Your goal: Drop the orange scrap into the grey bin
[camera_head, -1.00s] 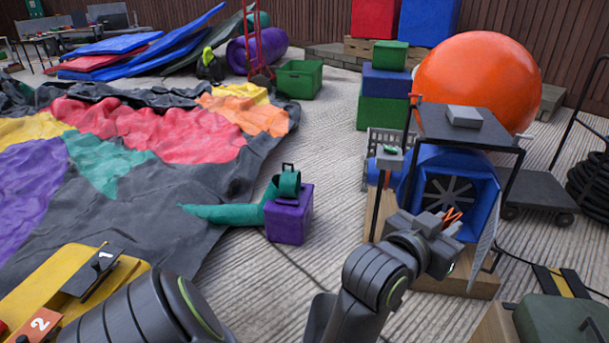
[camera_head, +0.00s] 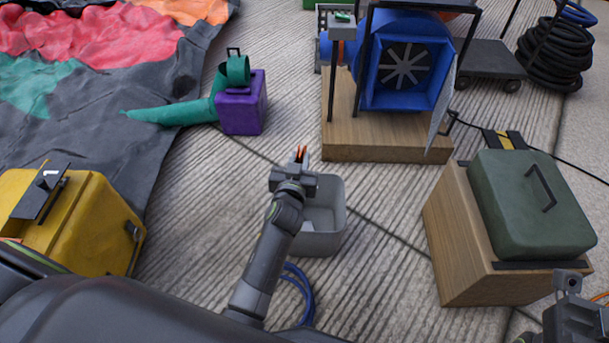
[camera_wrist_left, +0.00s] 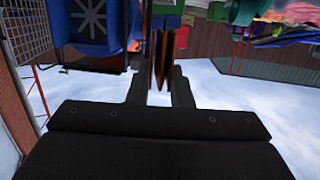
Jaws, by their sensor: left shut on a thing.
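The orange scrap (camera_head: 299,153) is a small thin strip standing between the fingertips of my left gripper (camera_head: 297,168). The left gripper is shut on it. In the left wrist view the scrap (camera_wrist_left: 160,58) shows as thin orange-brown strips between the dark fingers (camera_wrist_left: 160,85). The grey bin (camera_head: 332,238) stands open-topped on the floor. In the head view, the left gripper and wrist cover the bin's far left corner, and the scrap appears just past its far rim. My right gripper (camera_head: 568,284) shows partly at the lower right edge; its fingers are unclear.
A blue blower (camera_head: 408,75) stands on a wooden base (camera_head: 385,147) beyond the bin. A green case (camera_head: 528,203) sits on a wooden box (camera_head: 465,245) to the right. A yellow box (camera_head: 80,222) is at left. A blue hose (camera_head: 298,290) lies near the bin. Floor between is clear.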

